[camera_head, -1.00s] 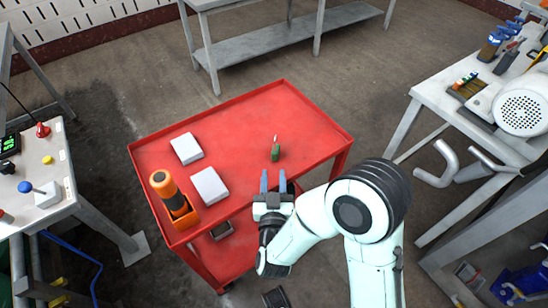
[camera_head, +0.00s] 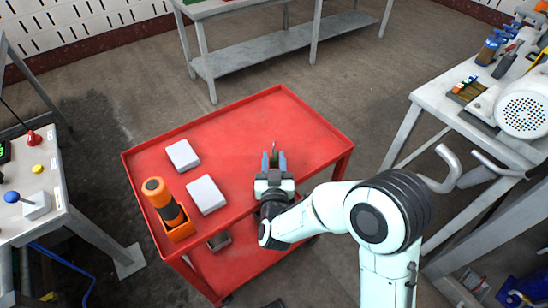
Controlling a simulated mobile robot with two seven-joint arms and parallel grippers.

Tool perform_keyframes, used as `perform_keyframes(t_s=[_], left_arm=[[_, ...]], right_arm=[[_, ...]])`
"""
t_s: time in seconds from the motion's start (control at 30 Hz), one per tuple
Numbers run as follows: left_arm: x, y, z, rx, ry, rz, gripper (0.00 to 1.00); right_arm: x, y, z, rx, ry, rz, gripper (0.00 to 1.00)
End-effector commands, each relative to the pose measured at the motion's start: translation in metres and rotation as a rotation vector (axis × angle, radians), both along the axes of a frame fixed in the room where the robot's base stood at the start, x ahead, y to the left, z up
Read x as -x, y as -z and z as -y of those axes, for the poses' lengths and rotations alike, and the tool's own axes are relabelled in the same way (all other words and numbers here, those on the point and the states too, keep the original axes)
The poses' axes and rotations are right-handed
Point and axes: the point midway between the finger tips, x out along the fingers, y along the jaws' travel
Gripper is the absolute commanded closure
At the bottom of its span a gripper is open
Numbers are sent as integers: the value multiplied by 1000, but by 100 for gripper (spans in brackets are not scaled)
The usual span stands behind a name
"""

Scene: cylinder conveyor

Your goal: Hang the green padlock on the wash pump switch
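The green padlock (camera_head: 274,156) stands on the red cart's top (camera_head: 300,119), its shackle pointing up and away. My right gripper (camera_head: 274,160) has its two blue fingers on either side of the padlock, spread about as wide as before. The fingers and gripper body partly hide the padlock. On the left bench are a grey box with a blue knob (camera_head: 37,204), a yellow button (camera_head: 37,169) and a red knob (camera_head: 33,137). I cannot read any label that tells which is the wash pump switch. My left gripper is out of view.
Two white boxes (camera_head: 183,155) (camera_head: 206,194) and an orange holder with an orange-topped tool (camera_head: 167,207) occupy the cart's left side. The cart top's back and right are clear. A workbench (camera_head: 432,93) with tools stands right.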

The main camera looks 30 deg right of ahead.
Motion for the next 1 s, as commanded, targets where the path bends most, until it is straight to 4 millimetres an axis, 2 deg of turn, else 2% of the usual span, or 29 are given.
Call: perform_keyframes(t_s=[0.03,0.07,0.1,0.17,0.57,0.73,1.0], left_arm=[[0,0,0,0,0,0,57],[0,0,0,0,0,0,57],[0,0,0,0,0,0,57],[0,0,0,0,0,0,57],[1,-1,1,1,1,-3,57],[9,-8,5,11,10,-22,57],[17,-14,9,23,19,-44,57]], right_arm=[[0,0,0,0,0,0,64],[0,0,0,0,0,0,71],[0,0,0,0,0,0,84],[0,0,0,0,0,0,100],[0,-2,0,0,0,1,100],[0,-16,0,-2,0,5,100],[38,-17,-22,-1,-3,2,100]])
